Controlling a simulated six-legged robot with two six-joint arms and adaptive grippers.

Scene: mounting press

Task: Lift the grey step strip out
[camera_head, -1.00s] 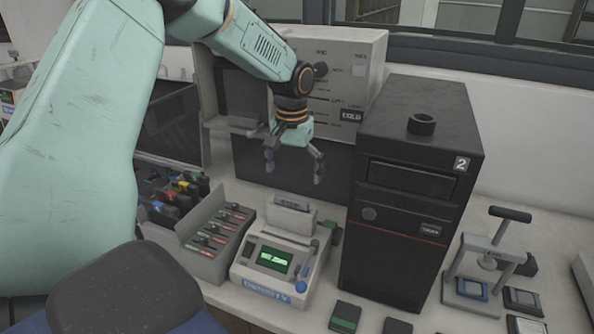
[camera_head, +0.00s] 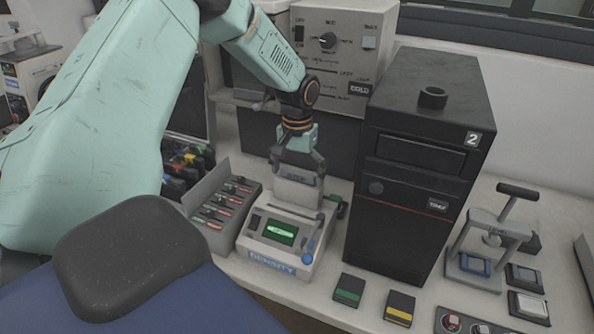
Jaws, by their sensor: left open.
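The grey step strip (camera_head: 297,190) stands upright at the back of the white densitometer (camera_head: 271,255), which has a green screen and a blue DENSITY label. My left gripper (camera_head: 298,167) points down right over the strip's top edge. Its fingers are open, one towards each end of the strip. I cannot tell whether they touch it. The gripper partly hides the strip's top. My right gripper is not in view.
A tall black tower (camera_head: 413,180) stands close on the right. A grey rack (camera_head: 221,207) of several slides stands on the left. A small hand press (camera_head: 490,245) and dark cards (camera_head: 348,289) are at right and front.

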